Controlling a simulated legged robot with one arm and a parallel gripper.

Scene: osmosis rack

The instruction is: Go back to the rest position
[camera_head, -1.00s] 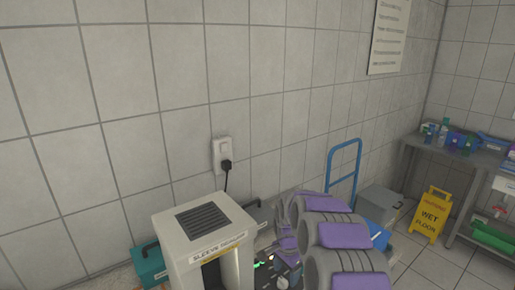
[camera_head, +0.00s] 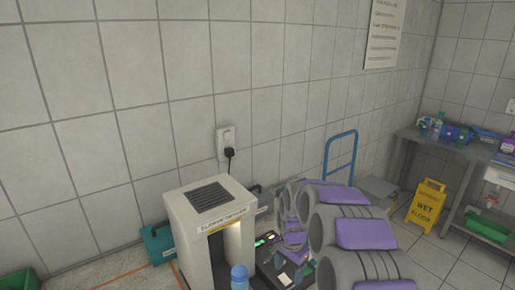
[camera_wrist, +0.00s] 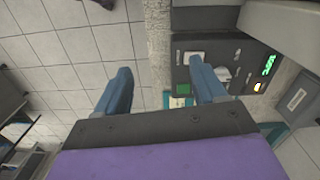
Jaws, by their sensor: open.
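My gripper (camera_wrist: 162,84) shows in the wrist view as two blue fingers set wide apart, with nothing between them. Beyond the right finger is a dark control panel (camera_wrist: 224,52) with a green display and lit buttons. A beige machine (camera_head: 209,199) with a top vent and a lit front opening stands left of my arm.
A blue-handled cart (camera_head: 340,158) stands behind my arm by the tiled wall. A yellow wet floor sign (camera_head: 426,207) and a grey bench (camera_head: 455,148) with bottles are at the right. A teal case (camera_head: 158,244) lies left of the machine. Tiled floor near the sign is clear.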

